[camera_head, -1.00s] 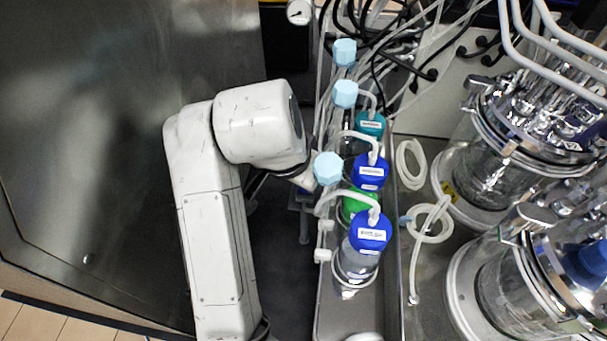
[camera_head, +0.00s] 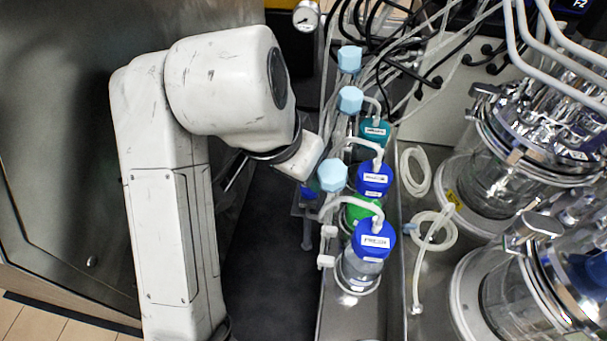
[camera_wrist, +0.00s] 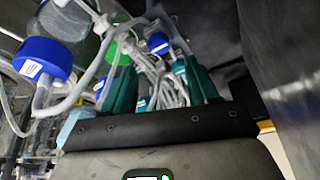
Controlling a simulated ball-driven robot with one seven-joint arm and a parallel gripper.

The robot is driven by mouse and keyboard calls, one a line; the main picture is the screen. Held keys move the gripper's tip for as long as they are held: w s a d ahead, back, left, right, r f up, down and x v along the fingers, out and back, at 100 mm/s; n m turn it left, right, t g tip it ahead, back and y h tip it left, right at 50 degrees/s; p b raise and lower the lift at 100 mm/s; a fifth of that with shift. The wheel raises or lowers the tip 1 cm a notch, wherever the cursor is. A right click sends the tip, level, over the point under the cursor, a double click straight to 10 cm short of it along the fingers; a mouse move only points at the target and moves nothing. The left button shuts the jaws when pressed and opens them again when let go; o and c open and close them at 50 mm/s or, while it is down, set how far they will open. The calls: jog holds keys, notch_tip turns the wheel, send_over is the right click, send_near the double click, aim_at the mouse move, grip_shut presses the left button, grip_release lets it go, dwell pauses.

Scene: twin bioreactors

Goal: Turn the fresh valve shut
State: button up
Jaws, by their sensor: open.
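Three light-blue faceted valve knobs stand in a row in the head view: the nearest (camera_head: 332,176), the middle (camera_head: 350,99) and the far one (camera_head: 349,59). The nearest is by the tube of a blue-capped bottle (camera_head: 374,238) whose label seems to read FRESH. My gripper (camera_wrist: 160,85) is open, its two teal fingers apart, with white tubes visible beyond the gap. A light-blue knob (camera_wrist: 75,126) shows at the left in the wrist view, outside the fingers. In the head view my wrist is just left of the nearest knob; my fingers are mostly hidden.
More capped bottles, blue (camera_head: 373,180) and teal (camera_head: 374,132), stand in the metal tray (camera_head: 321,322). Glass bioreactors (camera_head: 510,290) stand at the right. Black cables (camera_head: 400,65) and tubes crowd the back. A steel panel (camera_head: 60,120) is at the left.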

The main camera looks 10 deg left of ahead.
jog(key=shift+v, duration=1.65)
jog(key=shift+f, duration=0.1)
